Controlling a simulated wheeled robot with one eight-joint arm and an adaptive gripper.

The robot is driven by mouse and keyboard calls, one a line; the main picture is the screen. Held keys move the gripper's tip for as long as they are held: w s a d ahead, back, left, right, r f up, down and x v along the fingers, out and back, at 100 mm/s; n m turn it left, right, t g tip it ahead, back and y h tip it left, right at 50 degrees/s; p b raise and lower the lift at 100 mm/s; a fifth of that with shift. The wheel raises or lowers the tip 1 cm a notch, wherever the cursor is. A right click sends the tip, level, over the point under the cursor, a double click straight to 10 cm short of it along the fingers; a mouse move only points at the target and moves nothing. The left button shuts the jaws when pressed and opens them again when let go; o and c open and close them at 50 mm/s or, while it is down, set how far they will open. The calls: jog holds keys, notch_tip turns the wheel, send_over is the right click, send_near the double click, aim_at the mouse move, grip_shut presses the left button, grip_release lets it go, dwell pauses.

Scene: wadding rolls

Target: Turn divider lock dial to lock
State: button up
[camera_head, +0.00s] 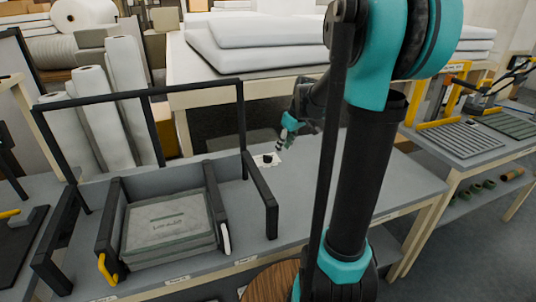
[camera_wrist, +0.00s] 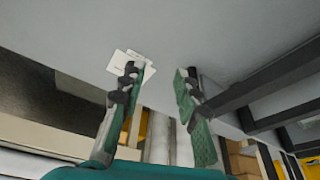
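A small black dial (camera_head: 267,159) sits on a white plate (camera_head: 262,162) on the grey table, right of the black frame, in the head view. I take it for the divider lock dial; its setting is too small to read. My gripper (camera_head: 281,143) is just above and right of the dial, pointing down, apart from it as far as I can tell. In the wrist view my gripper (camera_wrist: 158,70) has its two green-padded fingers spread, with nothing between them. White label cards (camera_wrist: 118,63) show behind the left fingertip; the dial itself is not clearly visible there.
A black open frame (camera_head: 195,87) stands on the grey table (camera_head: 345,172), around a dark-sided tray holding grey wadding sheets (camera_head: 167,222). A yellow handle (camera_head: 106,268) and a white handle (camera_head: 225,238) are at its front. White rolls (camera_head: 92,105) stand behind.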

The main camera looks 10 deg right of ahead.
aim_at(268, 157)
jog(key=w+d+r+n+y, duration=0.1)
jog(key=w+d+r+n, duration=0.15)
jog(key=w, duration=0.85)
jog(key=shift+n, duration=0.45)
jog(key=x, duration=1.1)
jog(key=s+a+x, duration=0.1)
jog(key=x, duration=0.5)
jog(key=shift+f, duration=0.1)
jog(key=shift+c, duration=0.5)
grip_shut()
